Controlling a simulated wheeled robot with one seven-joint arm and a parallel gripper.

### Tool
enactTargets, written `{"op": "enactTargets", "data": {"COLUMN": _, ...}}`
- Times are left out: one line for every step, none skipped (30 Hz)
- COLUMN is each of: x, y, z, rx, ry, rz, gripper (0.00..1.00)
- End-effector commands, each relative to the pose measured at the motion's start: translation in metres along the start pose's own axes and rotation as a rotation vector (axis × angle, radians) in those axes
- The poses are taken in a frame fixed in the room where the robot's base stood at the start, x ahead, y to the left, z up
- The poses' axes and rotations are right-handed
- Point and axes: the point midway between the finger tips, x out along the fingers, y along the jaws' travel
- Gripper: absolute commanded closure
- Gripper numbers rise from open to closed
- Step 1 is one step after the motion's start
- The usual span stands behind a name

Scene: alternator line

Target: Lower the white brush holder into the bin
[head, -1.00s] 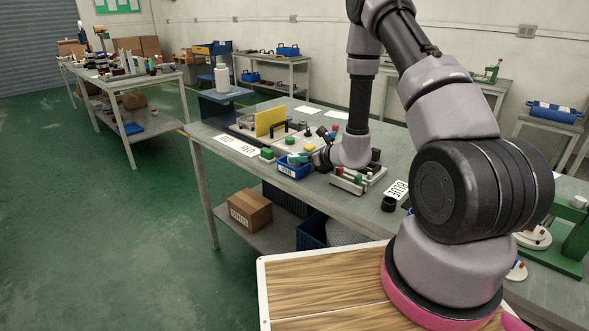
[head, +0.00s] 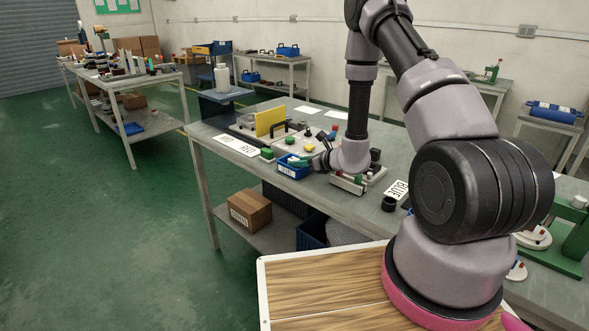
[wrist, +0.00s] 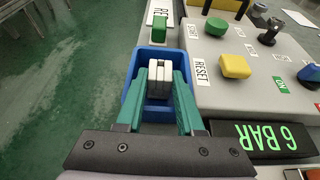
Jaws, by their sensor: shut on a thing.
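The blue bin (head: 291,168) stands at the front edge of the workbench in the head view. In the wrist view the blue bin (wrist: 150,53) lies under my gripper (wrist: 160,76). My green fingers are shut on the white brush holder (wrist: 159,84), one finger on each side of it. The brush holder appears inside the bin's outline; I cannot tell how far it is above the floor of the bin. In the head view my gripper is at the bin's right side, and the brush holder cannot be made out there.
In the wrist view a grey control panel with a green button (wrist: 215,27) and a yellow button (wrist: 235,66) stands close to the right of the bin. A "6 BAR" display (wrist: 262,138) is nearer. Open green floor (wrist: 60,75) lies to the left.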

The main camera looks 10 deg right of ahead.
Motion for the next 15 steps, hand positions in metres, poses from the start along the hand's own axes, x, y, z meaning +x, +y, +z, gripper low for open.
{"op": "enactTargets", "data": {"x": 0.0004, "y": 0.0, "z": -0.0008, "rx": 0.0, "ry": 0.0, "rz": 0.0, "gripper": 1.0}}
{"op": "enactTargets", "data": {"x": 0.0005, "y": 0.0001, "z": -0.0013, "rx": 0.0, "ry": 0.0, "rz": 0.0, "gripper": 1.0}}
{"op": "enactTargets", "data": {"x": 0.0007, "y": 0.0001, "z": -0.0019, "rx": 0.0, "ry": 0.0, "rz": 0.0, "gripper": 1.0}}
{"op": "enactTargets", "data": {"x": 0.0009, "y": 0.0001, "z": -0.0024, "rx": 0.0, "ry": 0.0, "rz": 0.0, "gripper": 1.0}}
{"op": "enactTargets", "data": {"x": 0.0011, "y": 0.0001, "z": -0.0028, "rx": 0.0, "ry": 0.0, "rz": 0.0, "gripper": 1.0}}
{"op": "enactTargets", "data": {"x": 0.0011, "y": 0.0001, "z": -0.0028, "rx": 0.0, "ry": 0.0, "rz": 0.0, "gripper": 1.0}}
{"op": "enactTargets", "data": {"x": 0.0011, "y": 0.0, "z": -0.0027, "rx": 0.0, "ry": 0.0, "rz": 0.0, "gripper": 1.0}}
{"op": "enactTargets", "data": {"x": 0.0011, "y": 0.0001, "z": -0.0027, "rx": 0.0, "ry": 0.0, "rz": 0.0, "gripper": 1.0}}
{"op": "enactTargets", "data": {"x": 0.0011, "y": 0.0, "z": -0.0026, "rx": 0.0, "ry": 0.0, "rz": 0.0, "gripper": 1.0}}
{"op": "enactTargets", "data": {"x": 0.0011, "y": 0.0001, "z": -0.0027, "rx": 0.0, "ry": 0.0, "rz": 0.0, "gripper": 1.0}}
{"op": "enactTargets", "data": {"x": 0.0011, "y": 0.0001, "z": -0.0027, "rx": 0.0, "ry": 0.0, "rz": 0.0, "gripper": 1.0}}
{"op": "enactTargets", "data": {"x": 0.0011, "y": 0.0001, "z": -0.0026, "rx": 0.0, "ry": 0.0, "rz": 0.0, "gripper": 0.56}}
{"op": "enactTargets", "data": {"x": 0.0011, "y": 0.0001, "z": -0.0026, "rx": 0.0, "ry": 0.0, "rz": 0.0, "gripper": 0.44}}
{"op": "enactTargets", "data": {"x": 0.0011, "y": 0.0, "z": -0.0026, "rx": 0.0, "ry": 0.0, "rz": 0.0, "gripper": 0.33}}
{"op": "enactTargets", "data": {"x": 0.0011, "y": 0.0, "z": -0.0026, "rx": 0.0, "ry": 0.0, "rz": 0.0, "gripper": 0.29}}
